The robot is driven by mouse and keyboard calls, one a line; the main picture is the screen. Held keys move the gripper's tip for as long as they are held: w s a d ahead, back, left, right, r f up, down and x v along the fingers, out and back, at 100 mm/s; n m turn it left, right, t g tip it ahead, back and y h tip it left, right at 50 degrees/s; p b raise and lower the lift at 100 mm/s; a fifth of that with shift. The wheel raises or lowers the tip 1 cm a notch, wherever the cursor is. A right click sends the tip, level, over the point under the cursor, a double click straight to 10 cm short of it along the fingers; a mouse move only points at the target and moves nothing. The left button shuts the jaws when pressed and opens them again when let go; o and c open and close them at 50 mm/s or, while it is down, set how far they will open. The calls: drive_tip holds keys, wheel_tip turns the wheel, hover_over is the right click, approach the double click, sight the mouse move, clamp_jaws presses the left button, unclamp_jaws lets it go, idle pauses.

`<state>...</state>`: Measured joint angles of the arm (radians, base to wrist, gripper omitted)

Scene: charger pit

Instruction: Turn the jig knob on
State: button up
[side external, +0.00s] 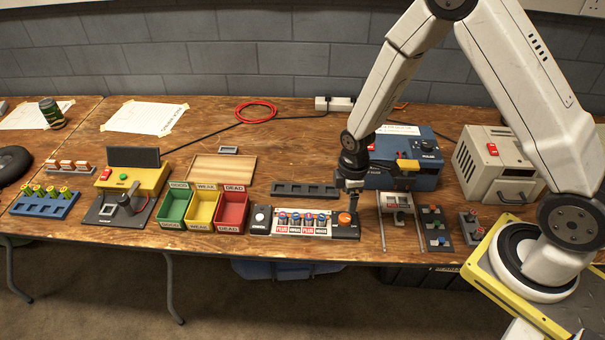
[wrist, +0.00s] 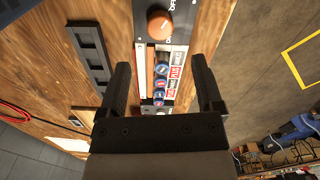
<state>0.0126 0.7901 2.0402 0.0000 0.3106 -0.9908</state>
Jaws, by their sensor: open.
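The jig (side external: 302,226) is a long dark and white strip near the table's front edge, with several cells lying in a row between red-and-white PLUS and MINUS labels. An orange round knob (side external: 344,219) sits on its right end; in the wrist view the knob (wrist: 160,24) is at the top centre. My gripper (side external: 350,203) is just above and behind the orange knob in the side view. In the wrist view my gripper (wrist: 160,68) is open and empty, its fingers either side of the cell row. The knob's on or off position is too small to read.
A dark slotted rack (side external: 305,189) lies behind the jig. Green, yellow and red bins (side external: 232,212) stand to its left. To its right are a railed fixture (side external: 397,203), a dark button panel (side external: 435,227) and a blue unit (side external: 420,150) behind.

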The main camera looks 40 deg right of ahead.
sight(346, 217)
drive_tip(key=shift+f, duration=0.2)
drive_tip(key=shift+f, duration=3.75)
clamp_jaws()
